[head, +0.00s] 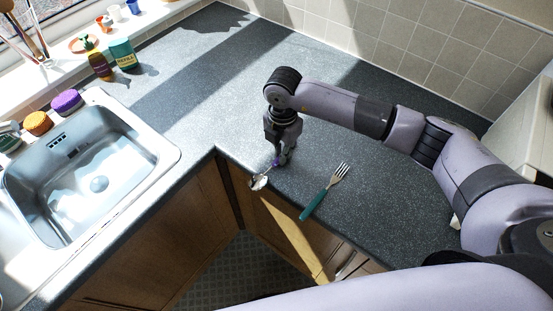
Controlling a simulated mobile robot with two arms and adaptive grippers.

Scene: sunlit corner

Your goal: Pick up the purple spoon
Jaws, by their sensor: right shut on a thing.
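The purple spoon (258,183) is at the front edge of the grey worktop, near the inner corner. Its metal bowl points toward the edge, and a bit of purple handle shows at my right gripper (278,162). The right gripper points down and is shut on the spoon's handle, hiding most of it. I cannot tell whether the spoon is touching the worktop or just above it. My left gripper is not in view.
A fork with a teal handle (315,203) lies right of the spoon. A steel sink (150,150) is at the left, with purple (67,102) and orange (38,122) scrubbers behind it. Bottles (123,54) stand near the window. The worktop behind the gripper is clear.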

